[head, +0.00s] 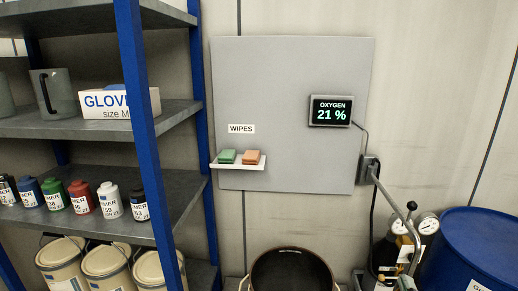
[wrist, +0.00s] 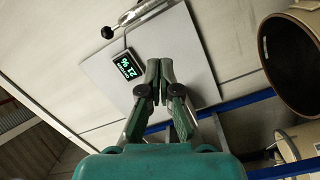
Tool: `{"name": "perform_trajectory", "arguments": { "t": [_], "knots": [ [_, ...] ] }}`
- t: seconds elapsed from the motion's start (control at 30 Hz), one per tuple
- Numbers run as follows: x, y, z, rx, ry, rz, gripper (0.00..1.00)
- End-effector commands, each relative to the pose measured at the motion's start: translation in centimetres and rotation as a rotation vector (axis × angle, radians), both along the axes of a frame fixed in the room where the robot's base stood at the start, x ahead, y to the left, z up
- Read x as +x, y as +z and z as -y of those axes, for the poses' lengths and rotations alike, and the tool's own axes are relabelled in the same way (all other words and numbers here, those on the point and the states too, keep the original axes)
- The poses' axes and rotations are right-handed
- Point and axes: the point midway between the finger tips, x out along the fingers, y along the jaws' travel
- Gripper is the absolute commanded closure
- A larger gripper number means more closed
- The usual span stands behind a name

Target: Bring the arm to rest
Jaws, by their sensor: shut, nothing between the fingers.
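My gripper (wrist: 159,72) shows in the wrist view, with its two fingers pressed together and nothing between them. It points toward the grey wall panel and is apart from everything around it. In the wrist view, the oxygen display (wrist: 126,66) appears turned, to the left of the fingertips. My arm and gripper do not show in the head view.
A blue-framed shelf (head: 140,115) with cans and bottles stands at the left. The grey panel (head: 270,80) carries the oxygen display (head: 330,111) and a wipes ledge (head: 238,163).

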Motion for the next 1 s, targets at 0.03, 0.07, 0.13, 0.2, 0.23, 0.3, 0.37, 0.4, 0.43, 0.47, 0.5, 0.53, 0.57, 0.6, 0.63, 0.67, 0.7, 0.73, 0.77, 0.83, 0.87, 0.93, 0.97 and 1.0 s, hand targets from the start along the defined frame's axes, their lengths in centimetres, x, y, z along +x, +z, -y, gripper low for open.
{"name": "perform_trajectory", "arguments": {
  "t": [0.03,0.07,0.13,0.2,0.23,0.3,0.37,0.4,0.43,0.47,0.5,0.53,0.57,0.6,0.63,0.67,0.7,0.73,0.77,0.83,0.87,0.93,0.97,1.0],
  "knots": [
    [-0.9,-1.8,-0.9,0.039,0.011,-0.007,1.00],
    [-1.5,-2.6,-1.4,0.063,0.016,-0.007,1.00],
    [-2.8,-4.4,-2.5,0.120,0.027,-0.005,1.00],
    [-4.2,-6.2,-3.6,0.176,0.038,-0.005,1.00],
    [-4.8,-6.9,-4.0,0.200,0.043,-0.004,1.00],
    [-6.4,-8.5,-5.1,0.257,0.053,-0.006,1.00],
    [-7.7,-9.8,-5.9,0.305,0.061,-0.006,1.00],
    [-8.7,-10.6,-6.5,0.336,0.065,-0.008,1.00],
    [-9.4,-11.1,-6.9,0.359,0.069,-0.008,1.00],
    [-10.2,-11.7,-7.3,0.384,0.073,-0.010,1.00],
    [-11.2,-12.4,-7.8,0.415,0.076,-0.010,1.00],
    [-12.0,-12.9,-8.2,0.439,0.080,-0.011,1.00],
    [-12.8,-13.4,-8.6,0.463,0.083,-0.013,1.00],
    [-13.9,-14.0,-9.1,0.494,0.087,-0.014,1.00],
    [-14.7,-14.4,-9.5,0.518,0.090,-0.015,1.00],
    [-15.6,-14.8,-9.8,0.541,0.091,-0.018,1.00],
    [-16.7,-15.3,-10.3,0.572,0.094,-0.021,1.00],
    [-17.5,-15.6,-10.6,0.597,0.097,-0.023,1.00],
    [-18.4,-16.0,-10.9,0.619,0.099,-0.025,1.00],
    [-20.4,-16.6,-11.6,0.673,0.102,-0.030,1.00],
    [-21.3,-16.9,-11.9,0.697,0.105,-0.033,1.00],
    [-23.3,-17.4,-12.5,0.751,0.107,-0.038,1.00],
    [-24.2,-17.5,-12.8,0.774,0.107,-0.042,1.00],
    [-25.4,-17.7,-13.1,0.805,0.108,-0.046,1.00]
  ]
}}
